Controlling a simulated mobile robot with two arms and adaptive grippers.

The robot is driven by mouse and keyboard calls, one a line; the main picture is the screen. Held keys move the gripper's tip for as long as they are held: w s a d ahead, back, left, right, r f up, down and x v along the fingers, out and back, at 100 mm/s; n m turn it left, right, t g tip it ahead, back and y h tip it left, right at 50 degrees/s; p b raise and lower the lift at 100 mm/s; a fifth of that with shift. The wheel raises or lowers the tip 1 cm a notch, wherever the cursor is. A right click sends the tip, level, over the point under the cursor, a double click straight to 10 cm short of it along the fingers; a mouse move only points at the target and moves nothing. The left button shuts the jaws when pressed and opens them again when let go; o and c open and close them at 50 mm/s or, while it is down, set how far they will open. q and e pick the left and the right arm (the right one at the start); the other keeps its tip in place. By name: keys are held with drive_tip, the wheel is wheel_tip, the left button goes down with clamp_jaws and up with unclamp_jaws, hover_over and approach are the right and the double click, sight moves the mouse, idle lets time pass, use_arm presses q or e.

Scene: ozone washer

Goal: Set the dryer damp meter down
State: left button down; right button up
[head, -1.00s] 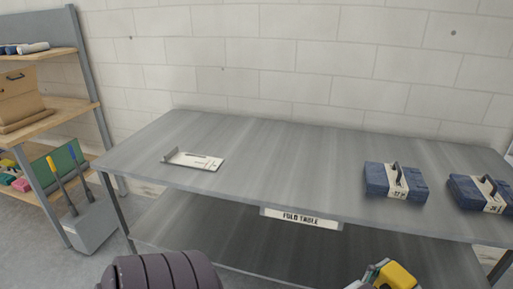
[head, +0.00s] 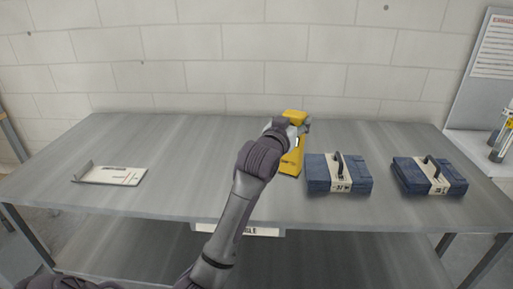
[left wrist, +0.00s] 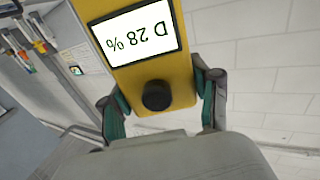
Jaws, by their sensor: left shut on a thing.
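The dryer damp meter (head: 292,160) is a yellow device at the back middle of the grey fold table (head: 190,150), partly hidden behind my left gripper. In the left wrist view the meter (left wrist: 183,75) shows a white screen reading "D 28 %", upside down, and a black knob. My left gripper (head: 293,135) is shut on the meter, with its two fingers on either side of the body in the left wrist view (left wrist: 160,105). The meter stands roughly upright at the table; whether its base touches the top I cannot tell. My right gripper is not in view.
A white tray-like board (head: 108,176) lies at the left. The table between board and meter is clear.

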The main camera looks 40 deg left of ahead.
use_arm(q)
drive_tip(key=w+a+f+p, duration=0.2)
drive_tip(key=w+a+f, duration=0.1)
drive_tip(key=a+f, duration=0.7)
drive_tip(key=shift+a+f, duration=0.15)
drive_tip(key=shift+a, duration=0.1)
drive_tip(key=shift+c, duration=1.2)
unclamp_jaws()
drive_tip(key=shift+f, duration=0.15)
drive_tip(key=s+d+b, duration=0.1)
drive_tip(key=s+d, duration=0.1)
drive_tip(key=s, duration=1)
